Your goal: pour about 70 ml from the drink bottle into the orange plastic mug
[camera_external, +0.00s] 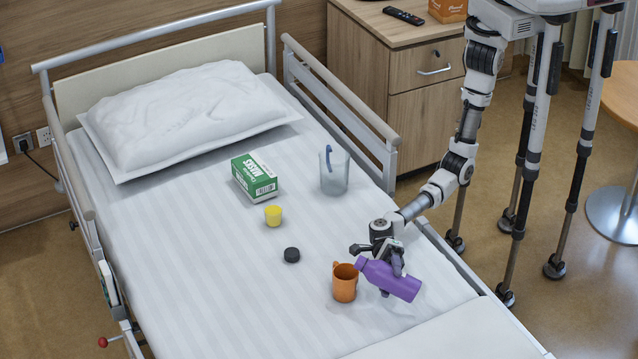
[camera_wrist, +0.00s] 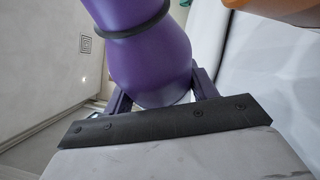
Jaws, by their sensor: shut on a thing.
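The purple drink bottle (camera_external: 391,280) is held over the bed, tilted almost on its side, with its mouth end to the left. My gripper (camera_external: 392,262) is shut on the bottle. The bottle's mouth is at the upper right of the orange plastic mug (camera_external: 345,285), close to its rim. The mug stands upright on the bed with its handle to the upper left. In the wrist view the bottle (camera_wrist: 150,60) fills the middle between my fingers, and a part of the mug (camera_wrist: 285,10) shows at the top right. I cannot see any liquid or the mug's fill level.
A black round lid (camera_external: 291,255), a yellow cup (camera_external: 273,215), a green and white mask box (camera_external: 254,177) and a clear jug (camera_external: 334,170) stand on the bed (camera_external: 210,260) farther back. A bed rail (camera_external: 340,105) runs along the right side. The front left of the bed is clear.

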